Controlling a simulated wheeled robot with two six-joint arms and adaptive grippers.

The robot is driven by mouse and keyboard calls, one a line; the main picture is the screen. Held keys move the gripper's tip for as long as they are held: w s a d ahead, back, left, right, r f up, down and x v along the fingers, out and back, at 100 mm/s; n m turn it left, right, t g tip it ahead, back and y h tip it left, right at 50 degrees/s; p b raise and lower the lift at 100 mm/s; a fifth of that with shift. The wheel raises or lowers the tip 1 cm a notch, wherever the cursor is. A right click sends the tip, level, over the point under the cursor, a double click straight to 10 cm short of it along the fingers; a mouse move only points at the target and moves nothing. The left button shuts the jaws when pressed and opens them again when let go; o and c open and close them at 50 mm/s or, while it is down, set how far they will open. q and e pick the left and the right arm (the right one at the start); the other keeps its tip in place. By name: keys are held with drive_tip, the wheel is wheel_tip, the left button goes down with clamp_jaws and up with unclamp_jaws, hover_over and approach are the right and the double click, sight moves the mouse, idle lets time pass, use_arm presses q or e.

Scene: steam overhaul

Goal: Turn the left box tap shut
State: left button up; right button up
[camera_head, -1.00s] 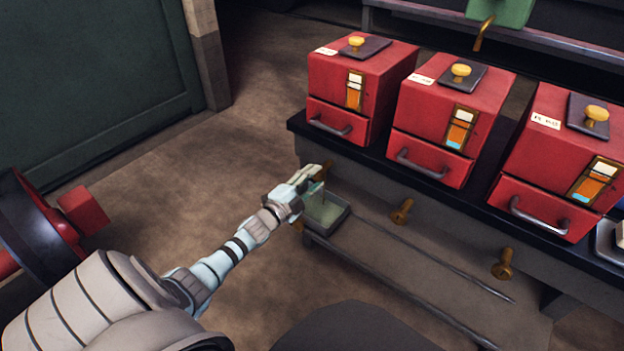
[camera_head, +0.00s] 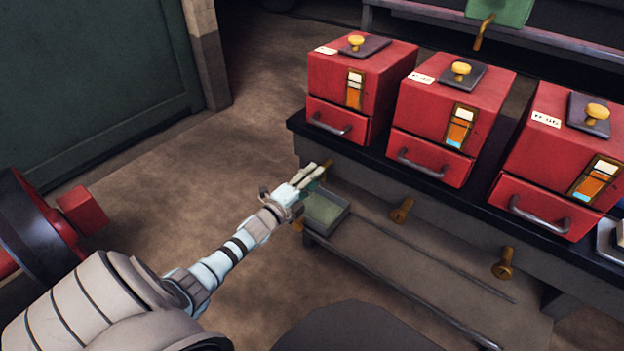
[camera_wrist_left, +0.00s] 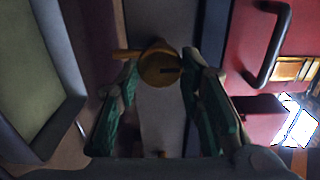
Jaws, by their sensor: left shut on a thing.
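The left box tap is a small brass tap (camera_head: 328,163) on the front of the dark bench, below the left red box (camera_head: 340,90). In the head view my left gripper (camera_head: 311,174) covers most of it. In the left wrist view the tap's round brass face (camera_wrist_left: 160,68) sits between the two green fingers, with a dark slot in it and a brass bar pointing left. My left gripper is shut on the tap. My right gripper is not in view.
Two more brass taps, the middle one (camera_head: 402,210) and the right one (camera_head: 503,263), stick out from the bench front. A shallow tray (camera_head: 342,222) sits on the lower shelf under my gripper. A long thin rod (camera_head: 440,261) lies beside it. Open floor lies left.

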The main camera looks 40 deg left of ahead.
use_arm(q)
drive_tip(key=o, duration=1.2)
drive_tip(key=shift+c, duration=0.2)
drive_tip(key=s, duration=1.2)
drive_tip(key=shift+d, duration=0.1)
